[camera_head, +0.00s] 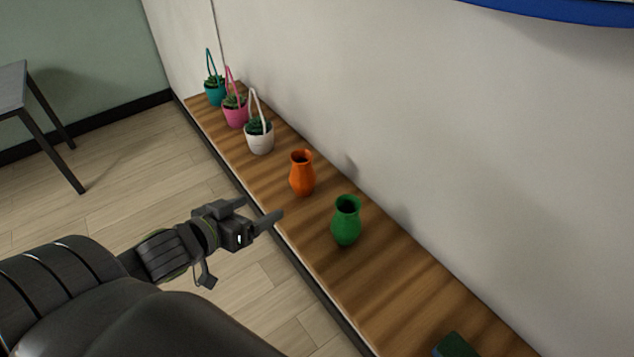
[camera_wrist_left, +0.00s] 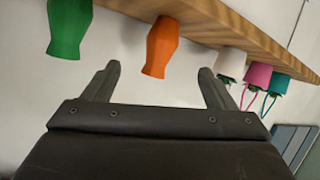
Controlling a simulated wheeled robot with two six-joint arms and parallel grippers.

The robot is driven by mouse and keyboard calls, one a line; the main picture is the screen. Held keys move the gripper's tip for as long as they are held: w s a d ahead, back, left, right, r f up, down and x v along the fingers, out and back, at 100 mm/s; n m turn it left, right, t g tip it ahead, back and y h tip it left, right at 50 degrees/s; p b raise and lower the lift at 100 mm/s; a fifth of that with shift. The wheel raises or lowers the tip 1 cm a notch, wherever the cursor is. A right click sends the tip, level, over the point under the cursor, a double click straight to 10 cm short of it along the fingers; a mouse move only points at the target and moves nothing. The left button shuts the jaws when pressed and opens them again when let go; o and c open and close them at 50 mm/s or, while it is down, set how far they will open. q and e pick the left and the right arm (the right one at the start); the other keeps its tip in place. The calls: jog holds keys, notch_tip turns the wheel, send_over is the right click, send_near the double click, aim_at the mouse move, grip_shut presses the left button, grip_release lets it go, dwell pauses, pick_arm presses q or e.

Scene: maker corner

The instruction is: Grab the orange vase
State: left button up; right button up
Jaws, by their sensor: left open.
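The orange vase (camera_head: 302,175) stands upright on the wooden shelf (camera_head: 395,290), between the green vase and the white hanging pot in the head view. In the left wrist view, which is turned over, the orange vase (camera_wrist_left: 160,48) shows ahead, between the two finger directions and nearer the left finger. My left gripper (camera_head: 262,212) is open and empty, at the shelf's front edge, short of the orange vase and apart from it. Its two fingers also show in the left wrist view (camera_wrist_left: 158,80). My right gripper is in neither view.
A green vase (camera_head: 346,222) stands close beside the orange one. White (camera_head: 259,138), pink (camera_head: 235,112) and teal (camera_head: 215,92) plant pots with tall handles stand farther along. A wall runs behind the shelf. A dark object (camera_head: 455,345) lies at the near end. Open floor lies left.

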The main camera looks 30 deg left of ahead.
pick_arm(q)
send_near(295, 184)
jog(key=x, duration=0.7)
jog(key=shift+w+d+f, duration=0.1)
jog(key=shift+d+f, duration=0.1)
jog(key=shift+d, duration=0.1)
jog(key=shift+a+r+p+x, duration=0.15)
jog(key=shift+p+x, duration=0.2)
jog(key=shift+x, duration=0.75)
jog(key=shift+a+r+p+x, duration=0.1)
jog(key=shift+p+x, duration=0.25)
jog(key=shift+x, duration=0.8)
jog(key=shift+w+f, duration=0.2)
jog(key=shift+w, duration=0.25)
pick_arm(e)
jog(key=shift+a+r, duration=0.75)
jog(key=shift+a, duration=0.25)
pick_arm(q)
jog(key=c, duration=1.1)
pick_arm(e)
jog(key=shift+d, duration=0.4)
